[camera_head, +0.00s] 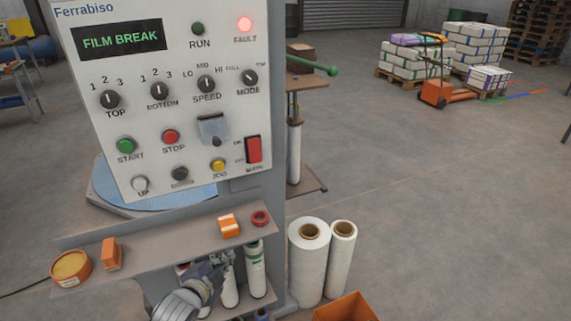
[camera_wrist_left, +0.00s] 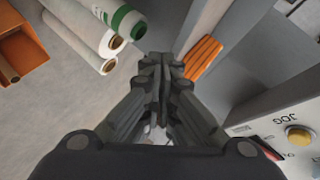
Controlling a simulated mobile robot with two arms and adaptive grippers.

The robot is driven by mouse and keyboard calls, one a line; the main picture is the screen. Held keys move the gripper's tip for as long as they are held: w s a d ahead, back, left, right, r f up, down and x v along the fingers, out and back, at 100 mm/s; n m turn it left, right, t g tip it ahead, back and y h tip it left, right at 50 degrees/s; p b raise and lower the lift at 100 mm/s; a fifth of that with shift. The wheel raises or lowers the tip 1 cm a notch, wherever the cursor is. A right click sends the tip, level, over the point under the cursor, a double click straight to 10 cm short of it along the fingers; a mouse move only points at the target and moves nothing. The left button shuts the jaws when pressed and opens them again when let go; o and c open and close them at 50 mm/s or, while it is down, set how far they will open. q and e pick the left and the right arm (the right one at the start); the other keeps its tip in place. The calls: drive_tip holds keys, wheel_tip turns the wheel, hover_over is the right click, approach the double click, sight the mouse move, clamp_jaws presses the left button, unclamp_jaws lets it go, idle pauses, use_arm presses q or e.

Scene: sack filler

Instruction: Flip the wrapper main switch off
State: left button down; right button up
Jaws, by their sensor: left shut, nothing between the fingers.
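The wrapper main switch is a red rocker (camera_head: 253,149) at the lower right of the white control panel (camera_head: 190,60). Part of its red also shows at the lower right in the left wrist view (camera_wrist_left: 268,148), mostly cut off. My left gripper (camera_head: 222,262) is low in front of the panel, below the shelf edge and to the lower left of the switch. Its fingers are shut and empty in the left wrist view (camera_wrist_left: 160,62). It is apart from the switch. My right gripper is not in view. The display reads FILM BREAK and the FAULT lamp glows red.
A shelf (camera_head: 150,255) juts out under the panel, bearing an orange tape roll (camera_head: 70,268), orange blocks (camera_head: 228,226) and a red ring (camera_head: 261,217). White film rolls (camera_head: 308,262) stand right of the machine, near an orange bin (camera_head: 346,308). Open floor lies to the right.

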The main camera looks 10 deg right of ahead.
sight(254, 151)
use_arm(q)
drive_tip(key=s+d+r+m+t+h, duration=0.1)
drive_tip(key=d+r+m+h, duration=0.1)
drive_tip(key=r, duration=0.9)
drive_tip(key=s+d+r+m+t+h+p, duration=0.1)
drive_tip(key=d+r+m, duration=0.3)
drive_tip(key=r, duration=0.8)
drive_tip(key=shift+s+d+h+p, duration=0.2)
drive_tip(key=shift+d+h+p, duration=0.15)
drive_tip(key=shift+d, duration=0.3)
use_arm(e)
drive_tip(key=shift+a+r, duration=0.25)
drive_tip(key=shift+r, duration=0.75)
use_arm(q)
drive_tip(key=shift+w, duration=0.1)
drive_tip(key=w+a+p+x, duration=0.1)
drive_tip(key=a+p+x, duration=0.1)
drive_tip(key=x, duration=1)
drive_tip(key=shift+w+p, duration=0.45)
drive_tip(key=shift+p, duration=0.05)
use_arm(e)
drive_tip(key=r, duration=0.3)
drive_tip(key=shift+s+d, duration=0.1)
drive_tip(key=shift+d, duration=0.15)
use_arm(q)
drive_tip(key=shift+a+f, duration=0.1)
drive_tip(key=shift+f, duration=0.1)
